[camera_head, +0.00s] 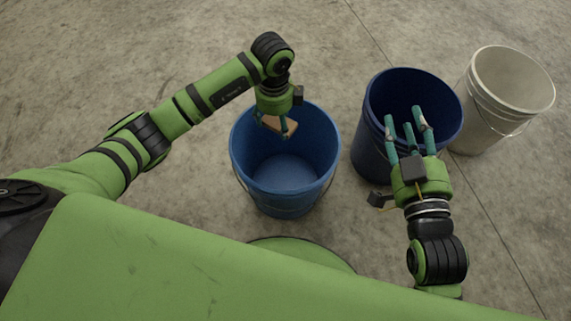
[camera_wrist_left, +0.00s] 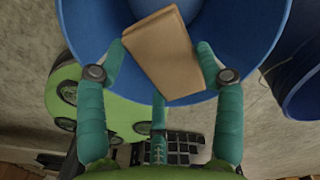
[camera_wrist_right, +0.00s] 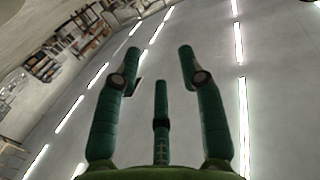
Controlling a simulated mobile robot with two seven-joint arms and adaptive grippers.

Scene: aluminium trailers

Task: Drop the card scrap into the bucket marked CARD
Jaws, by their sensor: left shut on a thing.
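The card scrap is a flat brown folded piece (camera_head: 282,125). It also fills the upper middle of the left wrist view (camera_wrist_left: 163,55). My left gripper (camera_head: 276,122) is shut on it and holds it over the open mouth of the blue bucket (camera_head: 285,195). That bucket looks empty inside. My right gripper (camera_head: 407,122) is open and empty, with its fingers apart, in front of the dark blue bucket (camera_head: 374,150). In the right wrist view its fingers (camera_wrist_right: 160,70) point up at the ceiling. No CARD marking is readable on any bucket.
A white bucket (camera_head: 478,115) stands at the far right, close beside the dark blue one. The three buckets stand in a row on bare concrete (camera_head: 150,60). The floor behind and to the left is clear.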

